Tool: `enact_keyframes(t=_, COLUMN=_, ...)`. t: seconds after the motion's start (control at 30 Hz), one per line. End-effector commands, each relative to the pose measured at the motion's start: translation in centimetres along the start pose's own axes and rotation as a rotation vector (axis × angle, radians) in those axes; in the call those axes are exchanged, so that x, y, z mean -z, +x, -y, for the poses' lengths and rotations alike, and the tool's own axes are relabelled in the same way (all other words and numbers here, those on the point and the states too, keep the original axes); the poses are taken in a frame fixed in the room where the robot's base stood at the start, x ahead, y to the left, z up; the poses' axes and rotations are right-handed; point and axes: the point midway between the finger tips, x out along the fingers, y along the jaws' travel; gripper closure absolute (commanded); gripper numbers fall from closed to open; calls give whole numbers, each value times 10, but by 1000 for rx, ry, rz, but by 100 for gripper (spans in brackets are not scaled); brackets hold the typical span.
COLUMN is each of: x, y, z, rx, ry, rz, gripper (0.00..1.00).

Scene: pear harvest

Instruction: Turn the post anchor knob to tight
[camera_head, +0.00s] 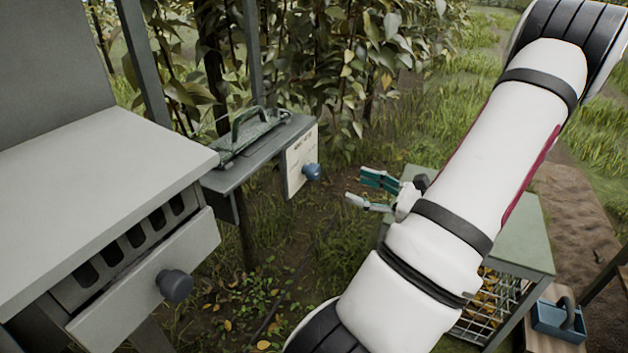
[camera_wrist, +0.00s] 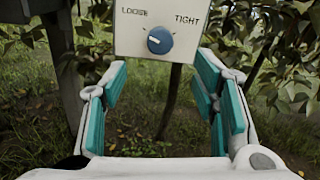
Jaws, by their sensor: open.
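The post anchor knob (camera_head: 312,172) is a small blue round knob on a pale panel (camera_head: 297,157) at the end of a grey shelf. In the wrist view the knob (camera_wrist: 160,40) sits below the words LOOSE and TIGHT on the panel (camera_wrist: 129,42). Its light pointer mark points up and left, toward LOOSE. My gripper (camera_head: 366,190) is open and empty, to the right of the knob and apart from it. In the wrist view the teal-padded fingers of my gripper (camera_wrist: 160,92) stand wide apart, with the knob beyond and between them.
A grey cabinet (camera_head: 90,190) with a slotted drawer and dark knob (camera_head: 175,285) stands at the left. A green handled tool (camera_head: 245,135) lies on the shelf (camera_head: 228,177). A green table (camera_head: 525,240) and a blue tote (camera_head: 560,320) are at the right. Foliage stands behind the panel.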

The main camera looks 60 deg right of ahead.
Motion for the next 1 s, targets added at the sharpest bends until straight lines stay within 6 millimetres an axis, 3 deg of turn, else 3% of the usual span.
enact_keyframes(t=0.3, x=1, y=63, z=-2, rx=-6, ry=0, rz=0, gripper=46)
enact_keyframes(t=0.53, x=1, y=101, z=-2, rx=-6, ry=-1, rz=-1, gripper=46)
enact_keyframes(t=0.7, x=1, y=115, z=-2, rx=-5, ry=0, rz=-2, gripper=46)
enact_keyframes(t=1.0, x=0, y=119, z=-2, rx=-3, ry=0, rz=-2, gripper=46)
